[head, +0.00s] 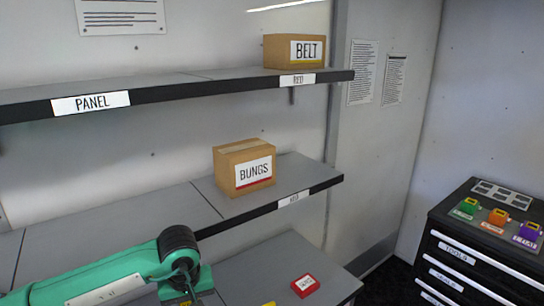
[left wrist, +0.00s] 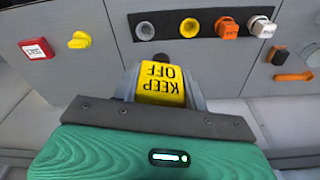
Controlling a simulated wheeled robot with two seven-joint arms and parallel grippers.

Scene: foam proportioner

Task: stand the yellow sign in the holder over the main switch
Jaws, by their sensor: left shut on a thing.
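My left gripper (left wrist: 160,88) is shut on the yellow sign (left wrist: 161,84), which reads KEEP OFF and appears upside down in the left wrist view. The fingers close on the sign from its two sides. In the head view my left arm comes in from the lower left, and its hand is cut off by the bottom edge. I cannot make out the main switch or the holder for certain in either view. My right gripper is in neither view.
A red box (head: 305,285) lies on the low grey surface, with a small yellow thing (left wrist: 80,40) beside it. A dark strip (left wrist: 205,24) carries a row of round fittings. Boxes marked BUNGS (head: 244,168) and BELT (head: 295,51) sit on shelves. A black drawer cabinet (head: 480,262) stands right.

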